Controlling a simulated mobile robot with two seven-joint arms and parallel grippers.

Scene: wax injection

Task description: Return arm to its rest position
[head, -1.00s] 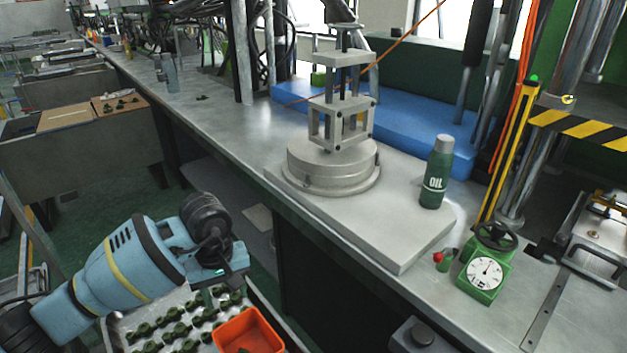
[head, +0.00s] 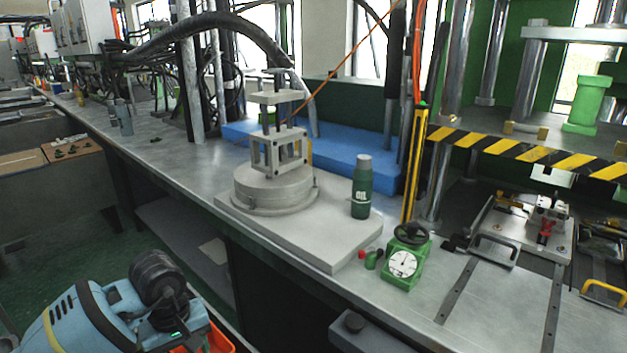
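My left arm (head: 85,320), light blue with a yellow band and a dark wrist, reaches in at the lower left. It is in front of the workbench and apart from it. My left gripper (head: 182,335) is at the bottom edge beyond the wrist. Its fingers are hidden or cut off, so I cannot tell whether it is open or holds anything. An orange bin (head: 219,341) shows in part beside and behind it. My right arm and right gripper are not in view.
The metal workbench (head: 180,173) holds a round clamp fixture (head: 275,188), a green oil bottle (head: 362,188) and a green dial gauge (head: 405,262). A press with a striped bar (head: 530,152) stands at right. Open floor (head: 60,245) lies left of the bench.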

